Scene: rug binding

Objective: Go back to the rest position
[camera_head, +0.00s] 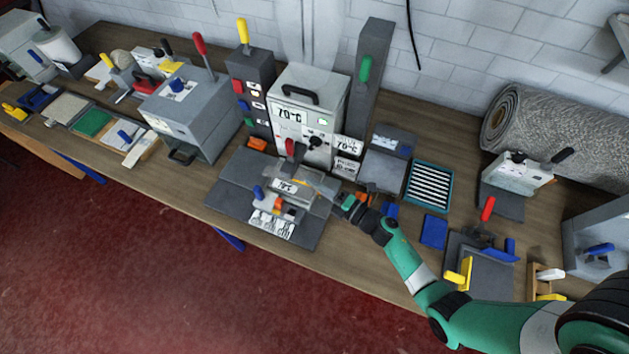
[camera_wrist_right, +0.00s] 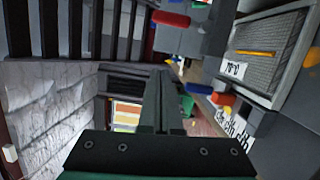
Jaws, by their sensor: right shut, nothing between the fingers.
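My right arm comes in from the lower right in the head view. Its gripper (camera_head: 340,203) hangs at the right edge of the grey press plate in front of the 70°C machine (camera_head: 307,108). In the right wrist view the two fingers of the right gripper (camera_wrist_right: 161,100) lie together with nothing between them. The plate with a 70°C label (camera_wrist_right: 236,69) and a printed strip (camera_wrist_right: 236,130) shows to the right of the fingers. I cannot tell if the gripper touches the plate. My left gripper does not show in either view.
A blue-framed slatted tray (camera_head: 429,186) and a blue block (camera_head: 434,231) lie right of the gripper. A large rolled rug (camera_head: 555,135) lies at the back right. A grey box with a red lever (camera_head: 190,112) stands to the left. Bare wood (camera_head: 360,265) shows along the front edge.

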